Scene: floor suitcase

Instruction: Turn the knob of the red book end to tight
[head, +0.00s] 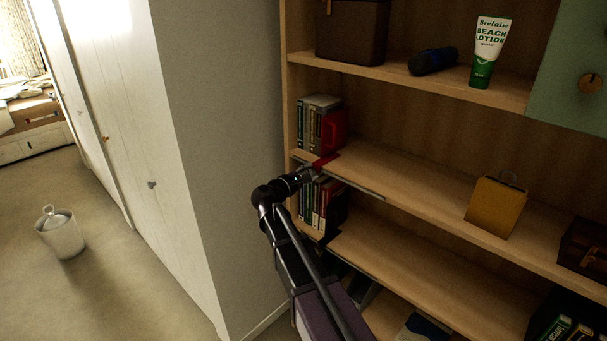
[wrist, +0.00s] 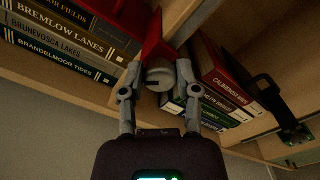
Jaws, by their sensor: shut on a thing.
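The red book end (head: 334,129) stands on the middle shelf, against the right end of a row of books. Its red part also shows in the wrist view (wrist: 152,32), by the shelf edge. Its pale grey round knob (wrist: 159,75) sits between the two fingers of my gripper (wrist: 157,73), one finger on each side. My gripper is shut on the knob. In the head view my gripper (head: 310,173) reaches the front edge of that shelf, just below the book end, and the knob is hidden there. I cannot read any tight or loose mark.
Books (head: 318,118) stand left of the book end, and more books (head: 318,200) stand on the shelf below. A dark book end (wrist: 265,92) is beside those lower books. A yellow box (head: 495,207) stands farther right. The shelf between is clear.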

